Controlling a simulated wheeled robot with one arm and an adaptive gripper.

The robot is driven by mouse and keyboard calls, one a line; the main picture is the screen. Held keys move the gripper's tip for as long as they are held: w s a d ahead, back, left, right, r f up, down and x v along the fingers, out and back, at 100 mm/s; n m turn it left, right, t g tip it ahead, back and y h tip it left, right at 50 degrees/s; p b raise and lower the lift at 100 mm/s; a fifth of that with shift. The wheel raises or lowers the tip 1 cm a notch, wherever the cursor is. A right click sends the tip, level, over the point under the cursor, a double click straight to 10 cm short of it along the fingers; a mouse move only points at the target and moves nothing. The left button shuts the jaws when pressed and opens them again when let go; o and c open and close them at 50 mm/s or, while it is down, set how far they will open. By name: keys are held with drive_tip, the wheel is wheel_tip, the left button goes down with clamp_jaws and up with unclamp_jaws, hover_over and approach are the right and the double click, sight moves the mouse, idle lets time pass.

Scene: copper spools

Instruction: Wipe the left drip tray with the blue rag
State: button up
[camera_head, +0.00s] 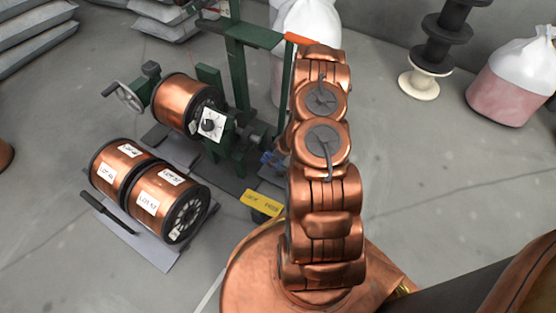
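A green winding stand holds a copper spool (183,101). A flat grey plate (157,137) lies on the floor under the stand's left side; it may be the left drip tray. A darker flat area (233,183) lies farther right under the stand, too unclear to name. A small blue patch (271,161) shows just left of my arm; it may be the blue rag, and part of it may be hidden. My copper-coloured arm rises through the middle of the view. My gripper cannot be made out, so its hold is not shown.
Two labelled copper spools (168,202) rest on a grey sheet (160,250) with a black-handled bar (108,213). A yellow tag (261,203) lies beside my arm. Floor between is clear.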

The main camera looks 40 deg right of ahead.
drive_tip(key=b, duration=0.5)
hover_over(280, 175)
drive_tip(key=w, duration=0.2)
drive_tip(key=shift+a+f, duration=0.2)
drive_tip(key=shift+f, duration=1.1)
drive_tip(key=shift+a+f, duration=0.2)
drive_tip(key=shift+f, duration=1.05)
drive_tip(key=shift+f+p, duration=0.85)
drive_tip(key=shift+f, duration=0.55)
drive_tip(key=shift+f, duration=0.45)
drive_tip(key=shift+s, duration=0.15)
drive_tip(key=shift+s+d+p, duration=0.25)
drive_tip(key=shift+s+p, duration=0.3)
drive_tip(key=shift+s, duration=0.05)
drive_tip(key=shift+s, duration=0.15)
drive_tip(key=shift+s+d+p, duration=0.25)
drive_tip(key=shift+s+p, duration=0.3)
drive_tip(key=shift+s, duration=0.1)
drive_tip(key=shift+s, duration=0.15)
